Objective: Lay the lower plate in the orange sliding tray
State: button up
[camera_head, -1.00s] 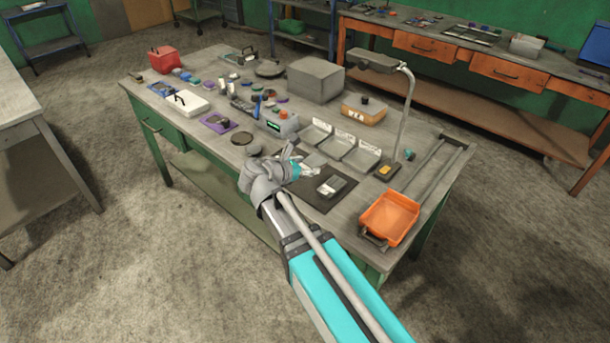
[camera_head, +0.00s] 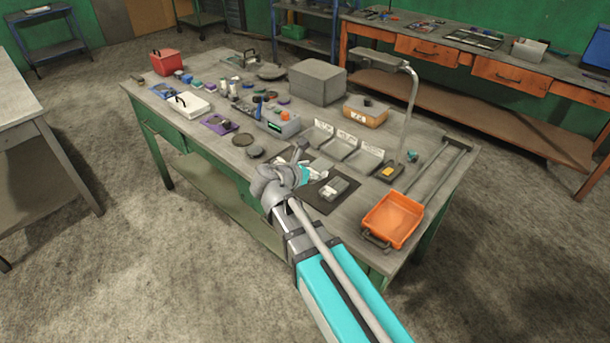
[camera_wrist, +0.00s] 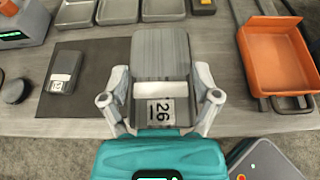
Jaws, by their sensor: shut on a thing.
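My gripper (camera_wrist: 160,78) is shut on a grey ribbed plate (camera_wrist: 160,50), with one finger along each side. The plate has a white label at its near end that looks like "26". In the wrist view it hides the right part of the dark mat (camera_wrist: 100,85); its height above the mat is hard to judge. In the head view the plate (camera_head: 336,187) appears just right of the gripper (camera_head: 314,174). A smaller grey part with a label (camera_wrist: 62,75) lies on the mat to the left. The orange sliding tray (camera_wrist: 278,60) is to the right, empty, with its handle toward the near edge.
Grey bins (camera_head: 345,146) stand behind the mat. Rails (camera_head: 440,172) run back from the tray. A grey box with a green display (camera_head: 280,122) stands left of the bins.

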jog(key=w+a+f+b, duration=0.1)
jog(key=w+f+b, duration=0.1)
jog(key=w+f, duration=0.1)
jog(key=w+a+f+b, duration=0.1)
jog(key=w+f+b, duration=0.1)
jog(key=w+b, duration=0.1)
jog(key=w+a+f+b, duration=0.1)
jog(key=w+f+b, duration=0.2)
jog(key=w, duration=0.2)
jog(key=shift+w+a+f, duration=0.15)
jog(key=shift+w+f, duration=0.1)
jog(key=shift+f, duration=0.05)
jog(key=shift+w+a+f+b, duration=0.15)
jog(key=shift+w+f+b, duration=0.35)
jog(key=shift+f+b, duration=0.25)
jog(key=shift+s+f+b, duration=0.1)
jog(key=shift+f+b, duration=1.15)
jog(key=shift+b, duration=0.1)
jog(key=shift+f, duration=0.1)
jog(key=o, duration=1.1)
jog(key=shift+o, duration=0.2)
jog(key=shift+r, duration=0.2)
